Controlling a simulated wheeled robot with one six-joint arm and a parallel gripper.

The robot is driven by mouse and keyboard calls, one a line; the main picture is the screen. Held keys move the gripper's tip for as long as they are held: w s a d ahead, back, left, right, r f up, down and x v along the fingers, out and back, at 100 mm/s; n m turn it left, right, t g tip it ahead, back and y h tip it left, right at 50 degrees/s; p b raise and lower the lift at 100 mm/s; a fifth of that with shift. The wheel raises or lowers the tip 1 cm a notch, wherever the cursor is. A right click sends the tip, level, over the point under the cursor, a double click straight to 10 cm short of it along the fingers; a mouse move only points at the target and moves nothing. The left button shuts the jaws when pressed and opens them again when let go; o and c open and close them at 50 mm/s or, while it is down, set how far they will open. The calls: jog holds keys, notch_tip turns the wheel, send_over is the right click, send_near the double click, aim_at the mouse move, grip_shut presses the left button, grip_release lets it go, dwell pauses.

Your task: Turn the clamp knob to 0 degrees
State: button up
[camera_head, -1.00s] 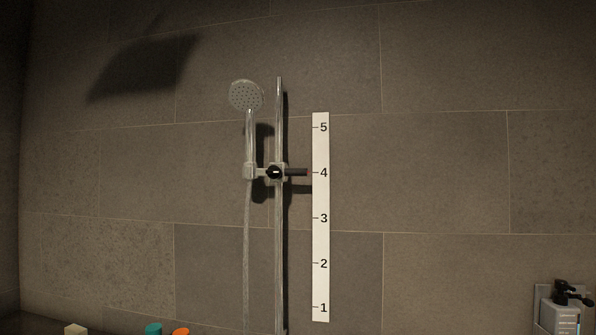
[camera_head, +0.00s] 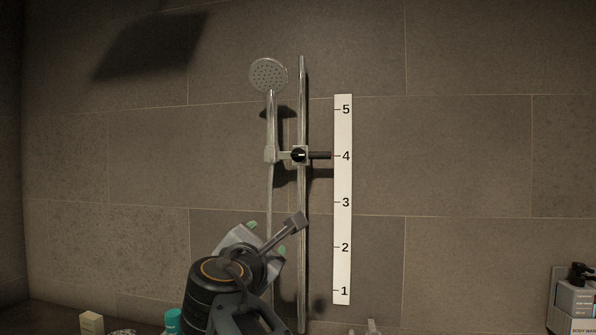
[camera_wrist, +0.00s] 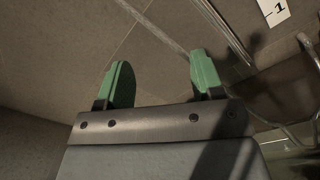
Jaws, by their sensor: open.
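The clamp knob (camera_head: 299,155) is a round black knob with a white mark that looks roughly horizontal. It sits on the slider clamp on the vertical chrome rail (camera_head: 303,100). A dark lever or pointer (camera_head: 320,155) reaches right from it to the 4 on the white scale (camera_head: 343,200). The shower head (camera_head: 268,75) is held at the clamp's left side. My gripper (camera_head: 268,238) is well below the knob, empty. In the wrist view its green fingertips (camera_wrist: 158,80) are apart, with tiled wall beyond. The knob is not in the wrist view.
Small items stand low at the left: a cream box (camera_head: 91,322) and a teal-capped bottle (camera_head: 173,320). A body wash pump bottle (camera_head: 576,300) is at the lower right. The wall around the clamp is clear. The shower hose (camera_head: 269,200) hangs beside the rail.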

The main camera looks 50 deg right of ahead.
aim_at(297, 156)
jog(key=s+d+r+n+h, duration=0.1)
jog(key=s+r+n+h, duration=0.3)
jog(key=r, duration=0.7)
jog(key=shift+h, duration=0.4)
jog(key=p+x, duration=0.1)
jog(key=x, duration=0.3)
jog(key=p+x, duration=0.2)
jog(key=x, duration=0.2)
jog(key=p+x, duration=0.1)
jog(key=x, duration=0.3)
jog(key=shift+w+a, duration=0.2)
jog(key=shift+w, duration=0.1)
jog(key=shift+w+d+r+p, duration=0.25)
jog(key=shift+w+d+p, duration=0.1)
jog(key=shift+d, duration=0.25)
jog(key=shift+c, duration=0.2)
jog(key=shift+t, duration=0.3)
jog(key=c, duration=0.9)
